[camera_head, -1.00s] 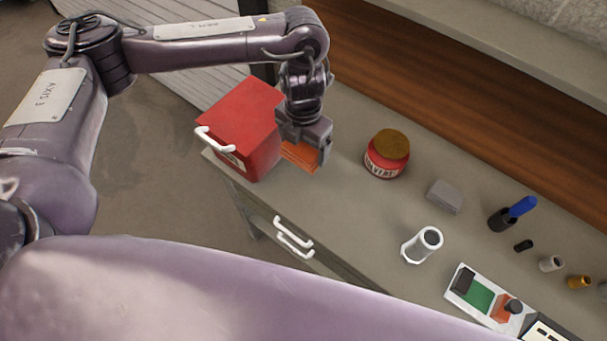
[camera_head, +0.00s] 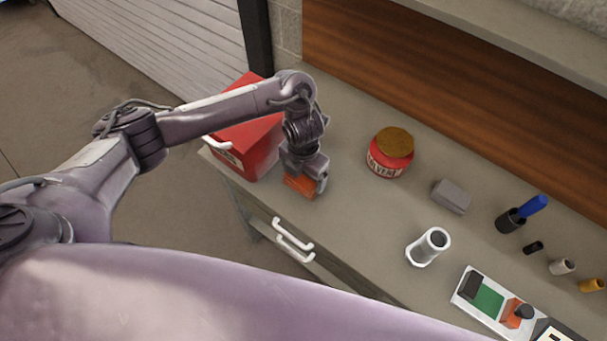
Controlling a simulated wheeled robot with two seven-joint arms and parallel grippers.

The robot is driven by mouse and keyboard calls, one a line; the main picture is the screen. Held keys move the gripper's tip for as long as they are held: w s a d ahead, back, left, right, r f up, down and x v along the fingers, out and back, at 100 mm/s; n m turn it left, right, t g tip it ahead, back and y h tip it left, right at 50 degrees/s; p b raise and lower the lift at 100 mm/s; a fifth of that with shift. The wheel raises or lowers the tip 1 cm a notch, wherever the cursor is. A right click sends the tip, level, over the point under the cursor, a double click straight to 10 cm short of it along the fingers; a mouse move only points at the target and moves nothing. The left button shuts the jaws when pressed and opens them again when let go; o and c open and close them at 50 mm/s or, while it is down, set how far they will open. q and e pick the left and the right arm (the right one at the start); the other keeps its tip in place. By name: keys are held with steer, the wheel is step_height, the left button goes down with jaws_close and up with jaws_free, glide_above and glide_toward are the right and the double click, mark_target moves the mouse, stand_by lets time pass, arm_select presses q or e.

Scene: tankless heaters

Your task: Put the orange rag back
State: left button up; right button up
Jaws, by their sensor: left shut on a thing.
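The orange rag (camera_head: 299,186) is a small folded block at the left part of the workbench, just right of the red box. My left gripper (camera_head: 305,178) points down and is shut on the rag. The rag is low, at or close to the bench top; I cannot tell if it touches. The gripper hides the rag's upper part. My right gripper is not in view.
The red box (camera_head: 262,146) with a white handle stands left of the gripper. Several small items lie further right.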

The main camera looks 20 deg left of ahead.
mark_target(303, 177)
arm_select(q)
steer(key=shift+f+b, duration=0.2)
steer(key=shift+b, duration=0.1)
steer(key=o, duration=0.8)
steer(key=shift+r, duration=0.1)
steer(key=shift+r+p, duration=0.2)
steer(key=shift+p, duration=0.15)
step_height(303, 177, up, 12)
steer(key=p, duration=0.2)
steer(key=shift+f, duration=0.1)
